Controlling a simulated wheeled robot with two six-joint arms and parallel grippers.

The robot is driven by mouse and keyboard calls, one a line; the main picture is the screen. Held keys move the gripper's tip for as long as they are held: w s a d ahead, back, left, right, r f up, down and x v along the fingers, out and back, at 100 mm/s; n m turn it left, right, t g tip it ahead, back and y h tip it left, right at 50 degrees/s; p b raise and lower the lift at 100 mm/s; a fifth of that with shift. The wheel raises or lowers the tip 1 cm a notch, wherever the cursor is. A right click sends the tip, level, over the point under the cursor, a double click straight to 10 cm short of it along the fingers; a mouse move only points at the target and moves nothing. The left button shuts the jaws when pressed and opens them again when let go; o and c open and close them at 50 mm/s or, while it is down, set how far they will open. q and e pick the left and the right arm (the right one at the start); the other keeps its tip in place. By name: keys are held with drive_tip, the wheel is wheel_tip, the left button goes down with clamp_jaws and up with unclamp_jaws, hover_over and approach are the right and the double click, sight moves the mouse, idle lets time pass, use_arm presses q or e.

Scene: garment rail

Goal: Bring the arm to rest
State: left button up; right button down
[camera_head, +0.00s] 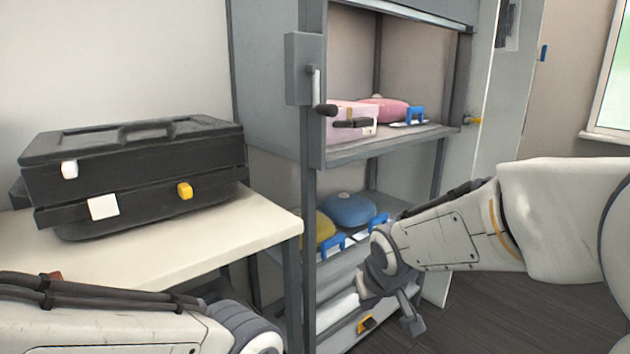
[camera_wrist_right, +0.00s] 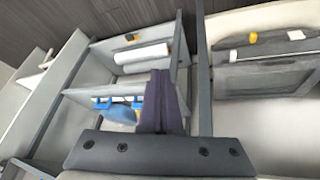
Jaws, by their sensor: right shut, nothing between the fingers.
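My right arm comes in from the right in the head view. Its gripper (camera_head: 411,318) hangs low in front of the shelf unit, pointing down, with nothing held. In the right wrist view the two dark fingers (camera_wrist_right: 163,100) are together with no object between them. My left arm (camera_head: 110,325) lies across the lower left corner of the head view, in front of the table; its gripper is outside the picture.
A black case (camera_head: 130,170) sits on the white table (camera_head: 190,252). Dark floor (camera_head: 480,310) shows at right.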

drive_tip(key=s+d+f+m+g, duration=0.3)
drive_tip(key=s+d+f, duration=0.65)
drive_tip(key=s, duration=0.25)
drive_tip(key=s+a+n+g+b, duration=0.3)
drive_tip(key=s+a+n+b, duration=0.4)
drive_tip(key=s+a, duration=0.75)
wheel_tip(320, 180, up, 38)
drive_tip(key=w+p, duration=0.1)
drive_tip(key=p, duration=3.8)
drive_tip(key=shift+w+a+y, duration=0.15)
drive_tip(key=shift+a+y, duration=0.05)
drive_tip(key=shift+y, duration=0.1)
